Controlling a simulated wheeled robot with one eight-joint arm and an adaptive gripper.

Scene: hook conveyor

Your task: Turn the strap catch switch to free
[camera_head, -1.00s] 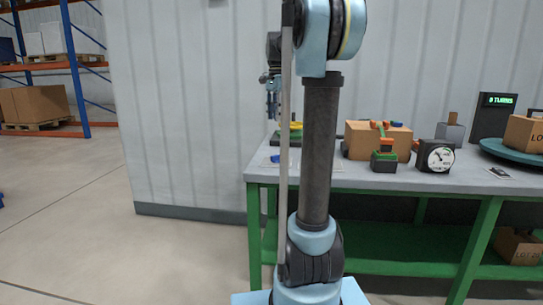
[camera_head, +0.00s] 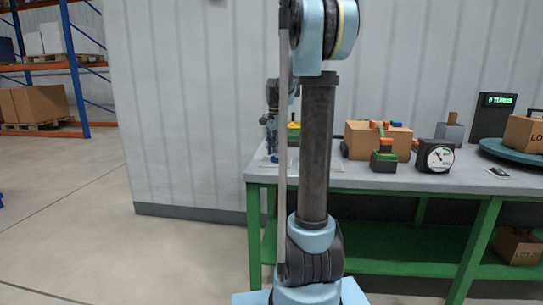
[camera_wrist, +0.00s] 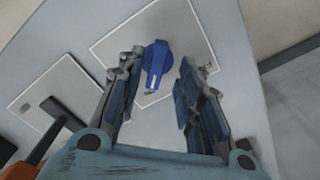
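The strap catch switch looks to be the blue rotary knob (camera_wrist: 155,62) on a light square plate (camera_wrist: 111,45) in the wrist view. Its pointer end with a pale mark faces down in the picture. My gripper (camera_wrist: 159,72) is open, with one finger on each side of the knob and a gap on both sides. I cannot tell how far above the plate the fingertips are. In the head view my gripper (camera_head: 270,140) is low over the left end of the bench, partly hidden by my arm.
A second plate (camera_wrist: 40,80) lies left of the knob's plate, with a dark and orange handle (camera_wrist: 45,145) near it. On the green-legged bench (camera_head: 330,176) stand a strapped carton (camera_head: 358,139), a gauge (camera_head: 436,156), a counter display (camera_head: 491,115) and a turntable (camera_head: 500,148).

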